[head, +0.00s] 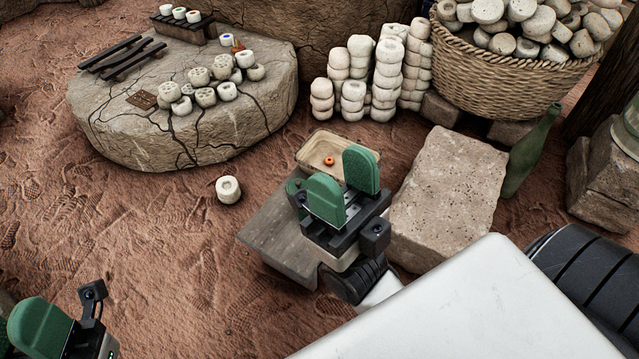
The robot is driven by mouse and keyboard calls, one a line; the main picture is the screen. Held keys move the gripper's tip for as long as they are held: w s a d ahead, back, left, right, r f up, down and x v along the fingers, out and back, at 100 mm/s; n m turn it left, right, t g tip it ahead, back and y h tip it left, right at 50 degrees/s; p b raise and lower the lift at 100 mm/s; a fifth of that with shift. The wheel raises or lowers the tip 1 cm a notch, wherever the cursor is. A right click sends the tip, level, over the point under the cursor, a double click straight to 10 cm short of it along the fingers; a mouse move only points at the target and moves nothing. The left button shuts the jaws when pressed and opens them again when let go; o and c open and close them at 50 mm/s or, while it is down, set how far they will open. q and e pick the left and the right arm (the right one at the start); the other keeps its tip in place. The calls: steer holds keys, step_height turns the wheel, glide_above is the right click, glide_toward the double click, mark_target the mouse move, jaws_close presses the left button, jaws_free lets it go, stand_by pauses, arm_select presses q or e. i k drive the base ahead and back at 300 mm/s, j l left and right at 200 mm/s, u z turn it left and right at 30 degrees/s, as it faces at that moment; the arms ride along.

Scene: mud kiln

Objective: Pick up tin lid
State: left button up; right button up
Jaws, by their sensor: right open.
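A shallow, rectangular tan tray-like piece (310,161), which looks like the tin lid, lies past my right gripper with a small orange ring (329,160) in it. Its near right part is hidden behind the gripper. My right gripper (345,185) is open, its two green pads apart with nothing seen between them. It is in front of the tin lid in the picture; I cannot tell whether they touch. My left gripper (22,330) is at the bottom left corner, partly cut off, far from the tin lid.
A grey slab (277,237) lies under my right gripper, with a pale stone block (447,195) to the right. A cracked round stone (120,140) holds small clay pieces. A wicker basket (510,75), stacked pieces and a green bottle (531,150) stand behind. Bare ground is free at left.

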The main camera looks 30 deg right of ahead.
mark_target(294, 185)
steer(key=i+j+z, duration=0.15)
steer(key=z, duration=0.25)
steer(key=i+j+z, duration=0.15)
steer(key=z, duration=0.3)
steer(key=i+j+z, duration=0.1)
steer(key=z, duration=0.3)
steer(key=i+j+z, duration=0.1)
steer(key=j, duration=0.4)
steer(key=i+j, duration=0.15)
steer(key=j, duration=0.3)
steer(key=i+j+z, duration=0.15)
steer(key=j, duration=0.35)
